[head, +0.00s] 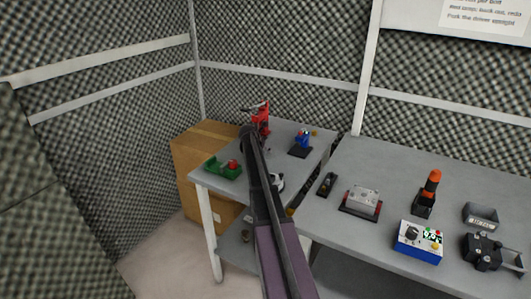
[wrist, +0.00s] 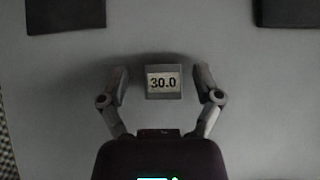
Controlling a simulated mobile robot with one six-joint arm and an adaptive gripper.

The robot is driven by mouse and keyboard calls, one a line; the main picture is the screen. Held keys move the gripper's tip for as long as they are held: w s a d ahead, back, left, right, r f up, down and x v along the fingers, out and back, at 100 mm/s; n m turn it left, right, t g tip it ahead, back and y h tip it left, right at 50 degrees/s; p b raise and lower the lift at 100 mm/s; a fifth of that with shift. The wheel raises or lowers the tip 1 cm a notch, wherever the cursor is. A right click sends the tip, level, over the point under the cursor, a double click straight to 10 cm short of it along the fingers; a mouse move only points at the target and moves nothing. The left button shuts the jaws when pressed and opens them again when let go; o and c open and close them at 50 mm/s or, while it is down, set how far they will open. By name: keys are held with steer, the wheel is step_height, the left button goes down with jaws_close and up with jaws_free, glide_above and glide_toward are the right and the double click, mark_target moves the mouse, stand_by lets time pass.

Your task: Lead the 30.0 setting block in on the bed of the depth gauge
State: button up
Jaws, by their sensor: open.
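The setting block (wrist: 163,83) is a small grey block with a pale label reading 30.0. It lies on the grey table top in the wrist view. My gripper (wrist: 161,76) is open, with one finger on each side of the block and a visible gap to both. In the head view my arm reaches over the left table, and I cannot make out the block there. A blue device on a dark base (head: 302,142) and a red upright device (head: 261,118) stand on that table. I cannot tell for certain which device is the depth gauge.
Dark plates lie at the top left (wrist: 65,15) and top right (wrist: 290,12) of the wrist view. A green fixture (head: 223,167) sits at the left table's front. The right table (head: 345,243) holds several devices. A cardboard box (head: 187,158) stands behind the left table.

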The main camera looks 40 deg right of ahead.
stand_by(0.3)
jaws_close()
steer(key=shift+r, duration=0.2)
step_height(320, 180, up, 3)
steer(key=p, duration=0.3)
steer(key=shift+s+a+r+p, duration=0.15)
steer(key=shift+r+p, duration=0.2)
steer(key=shift+p, duration=0.2)
steer(key=s+a, duration=0.3)
steer(key=a, duration=0.1)
steer(key=s+a, duration=0.3)
steer(key=a, duration=0.1)
steer(key=s+a+r+p, duration=0.1)
steer(key=s+a, duration=0.2)
steer(key=a, duration=0.1)
steer(key=shift+s+a, duration=0.15)
steer(key=shift+a, duration=0.1)
